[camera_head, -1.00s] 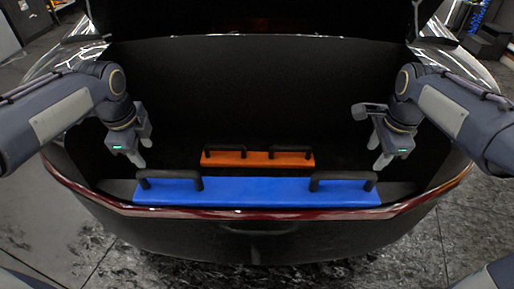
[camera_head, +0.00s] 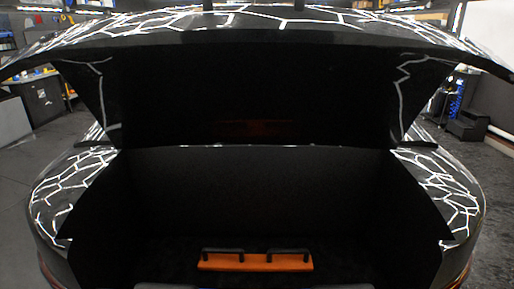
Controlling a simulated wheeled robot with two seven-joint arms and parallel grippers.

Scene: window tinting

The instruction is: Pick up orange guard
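The orange guard (camera_head: 256,262) is a flat orange bar with two black handles on top. It lies on the dark floor of the open car trunk, low in the middle of the head view. Neither of my grippers shows in this view, and nothing is seen touching the guard.
The open trunk lid (camera_head: 250,85) hangs above the compartment. The trunk's side walls and the rear fenders (camera_head: 70,195) bound it left and right. The trunk floor around the guard looks clear. Cabinets (camera_head: 45,98) stand behind at the left.

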